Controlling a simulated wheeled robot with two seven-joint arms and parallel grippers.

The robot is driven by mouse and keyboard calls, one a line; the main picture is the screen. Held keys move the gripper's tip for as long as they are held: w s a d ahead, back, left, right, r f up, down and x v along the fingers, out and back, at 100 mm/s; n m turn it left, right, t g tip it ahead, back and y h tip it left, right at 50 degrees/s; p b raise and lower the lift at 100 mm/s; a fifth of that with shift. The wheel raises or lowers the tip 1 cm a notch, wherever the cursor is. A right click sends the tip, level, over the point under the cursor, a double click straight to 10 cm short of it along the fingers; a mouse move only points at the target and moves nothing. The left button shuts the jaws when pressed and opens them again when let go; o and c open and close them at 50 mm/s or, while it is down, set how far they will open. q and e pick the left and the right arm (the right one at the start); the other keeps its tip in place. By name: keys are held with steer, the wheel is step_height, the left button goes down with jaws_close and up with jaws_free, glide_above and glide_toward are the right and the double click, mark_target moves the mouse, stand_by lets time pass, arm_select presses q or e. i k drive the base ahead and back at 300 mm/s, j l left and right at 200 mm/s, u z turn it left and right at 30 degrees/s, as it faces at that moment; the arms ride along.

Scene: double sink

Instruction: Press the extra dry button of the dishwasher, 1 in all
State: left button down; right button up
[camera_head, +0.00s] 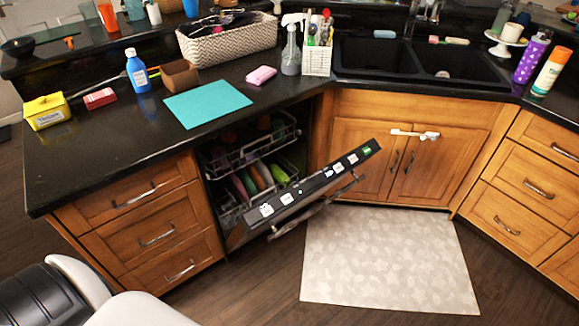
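The dishwasher (236,237) is under the counter at the middle left. Its door hangs partly open, tilted outward. The control panel (312,185) runs along the door's top edge and faces up. It carries several small white button labels (287,198) and a green one (367,150) near the right end. The labels are too small to read, so I cannot tell which is the extra dry button. Neither of my grippers is in view.
Behind the door, the pulled-out racks (243,158) hold colourful dishes. A door handle (313,206) juts out below the panel. A pale mat (385,260) lies on the floor to the right. The counter (110,145) overhangs on the left, with drawers (150,235) below.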

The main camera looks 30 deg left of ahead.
mark_target(353, 158)
steer(key=l+u, duration=0.4)
steer(key=k+l+u, duration=0.1)
steer(key=l+u, duration=0.2)
steer(key=u, duration=0.15)
steer(key=k+l+u, duration=0.1)
steer(key=l+u, duration=0.3)
steer(key=j, duration=0.1)
